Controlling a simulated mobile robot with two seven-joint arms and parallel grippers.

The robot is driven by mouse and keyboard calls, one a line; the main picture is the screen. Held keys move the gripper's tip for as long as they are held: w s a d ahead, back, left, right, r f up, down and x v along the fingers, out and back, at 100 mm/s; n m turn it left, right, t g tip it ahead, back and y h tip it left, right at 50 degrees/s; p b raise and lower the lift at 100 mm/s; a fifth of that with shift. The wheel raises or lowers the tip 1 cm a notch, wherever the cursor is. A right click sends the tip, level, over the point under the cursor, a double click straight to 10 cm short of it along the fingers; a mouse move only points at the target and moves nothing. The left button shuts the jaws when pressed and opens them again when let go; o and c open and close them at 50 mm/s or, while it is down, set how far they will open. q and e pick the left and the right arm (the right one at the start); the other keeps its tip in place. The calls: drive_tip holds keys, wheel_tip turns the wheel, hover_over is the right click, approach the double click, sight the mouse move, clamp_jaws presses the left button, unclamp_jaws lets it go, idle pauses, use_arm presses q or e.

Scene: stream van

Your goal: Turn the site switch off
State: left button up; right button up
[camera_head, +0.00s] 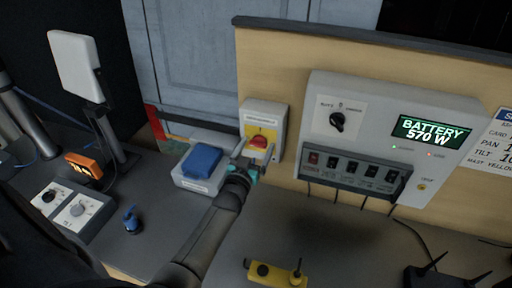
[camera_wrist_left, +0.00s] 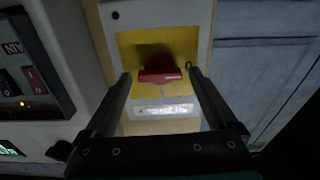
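A red rotary handle (camera_head: 259,142) sits on a yellow plate on a pale switch box (camera_head: 266,110) on the wooden panel. The box's label is too small to read, so I cannot tell if this is the site switch. My left gripper (camera_head: 254,149) is open in front of the handle. In the left wrist view the red handle (camera_wrist_left: 160,70) lies crosswise between the open fingertips (camera_wrist_left: 160,78), with gaps on both sides. I cannot tell how deep the fingers reach. My right gripper is not in view.
A white power unit (camera_head: 385,130) right of the box has a black knob (camera_head: 338,122), a row of rocker switches (camera_head: 352,173) and a display reading "BATTERY 570 W". A blue-topped box (camera_head: 202,160) stands left of the gripper. A yellow device (camera_head: 275,274) lies on the desk in front.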

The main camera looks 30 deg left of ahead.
use_arm(q)
drive_tip(key=shift+s, duration=0.15)
drive_tip(key=v, duration=1.5)
idle(0.4)
